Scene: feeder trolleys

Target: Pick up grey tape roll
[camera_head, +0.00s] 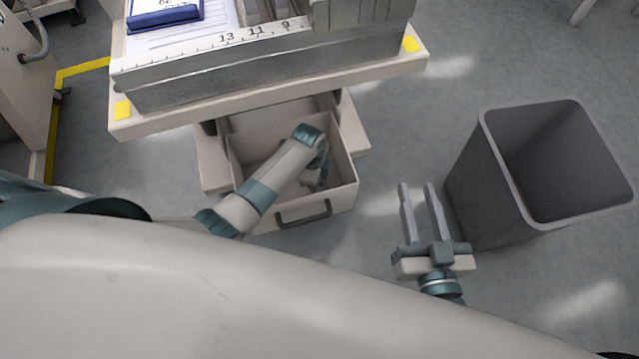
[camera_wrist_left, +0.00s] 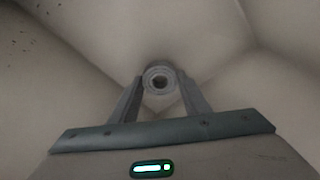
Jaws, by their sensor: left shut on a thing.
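The grey tape roll (camera_wrist_left: 159,80) shows in the left wrist view, with its round hole facing the camera. My left gripper (camera_wrist_left: 159,88) is shut on the tape roll, with one finger on each side of it. In the head view my left arm reaches down into the open drawer (camera_head: 302,217) of the trolley. There the left gripper (camera_head: 322,182) is mostly hidden by its own wrist, and I cannot make out the tape roll. My right gripper (camera_head: 418,190) is open and empty over the floor, right of the drawer.
The trolley top (camera_head: 275,86) with a numbered ruler overhangs the drawer. A blue clipboard (camera_head: 165,14) lies on it. A grey bin (camera_head: 480,185) stands to the right, close to my right gripper. Pale drawer walls surround the left gripper.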

